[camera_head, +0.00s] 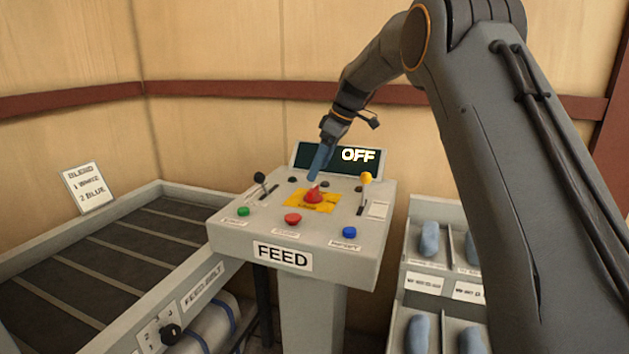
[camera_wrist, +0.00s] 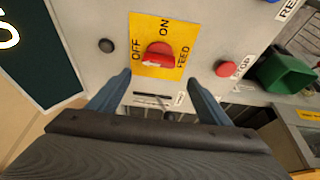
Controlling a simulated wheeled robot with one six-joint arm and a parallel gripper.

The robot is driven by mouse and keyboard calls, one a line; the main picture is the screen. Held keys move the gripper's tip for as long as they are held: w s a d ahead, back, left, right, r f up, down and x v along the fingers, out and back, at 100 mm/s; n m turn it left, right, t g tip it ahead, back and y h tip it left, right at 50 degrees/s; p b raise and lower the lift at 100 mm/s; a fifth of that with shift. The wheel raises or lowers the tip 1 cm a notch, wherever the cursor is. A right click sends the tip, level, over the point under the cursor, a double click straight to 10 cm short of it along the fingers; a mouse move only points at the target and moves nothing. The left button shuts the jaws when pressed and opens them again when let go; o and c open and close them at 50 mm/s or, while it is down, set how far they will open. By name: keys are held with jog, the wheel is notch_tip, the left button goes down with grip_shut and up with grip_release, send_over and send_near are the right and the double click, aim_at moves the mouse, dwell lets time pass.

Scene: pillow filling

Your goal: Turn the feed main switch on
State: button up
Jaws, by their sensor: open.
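The feed main switch is a red knob (camera_head: 313,196) on a yellow plate (camera_head: 328,206) in the middle of the grey FEED panel (camera_head: 225,228). In the wrist view, the red knob (camera_wrist: 158,52) lies between the words OFF and ON on the yellow plate (camera_wrist: 145,24); which word it points at is hard to tell. The display (camera_head: 304,155) behind it reads OFF. My gripper (camera_head: 317,176) points down at the knob from above. In the wrist view my gripper (camera_wrist: 159,80) is open and empty, its blue fingers apart, with the knob just beyond the fingertips.
Around the knob are a green button (camera_head: 243,212), a red button (camera_head: 292,219), a blue button (camera_head: 349,231), a black-topped lever (camera_head: 260,178) and a yellow-topped lever (camera_head: 366,178). The feed belt (camera_head: 130,240) is at left; bins with blue items (camera_head: 429,238) are at right.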

aim_at(313, 188)
jog(key=x, duration=0.2)
jog(key=d+p+x, duration=0.1)
jog(key=x, duration=0.1)
jog(key=shift+w+a+f, duration=0.15)
jog(key=shift+f, duration=0.35)
jog(key=shift+p+x, duration=0.4)
jog(key=shift+x, duration=0.35)
jog(key=c, duration=1)
jog(key=shift+a, duration=0.1)
jog(key=shift+c, duration=0.2)
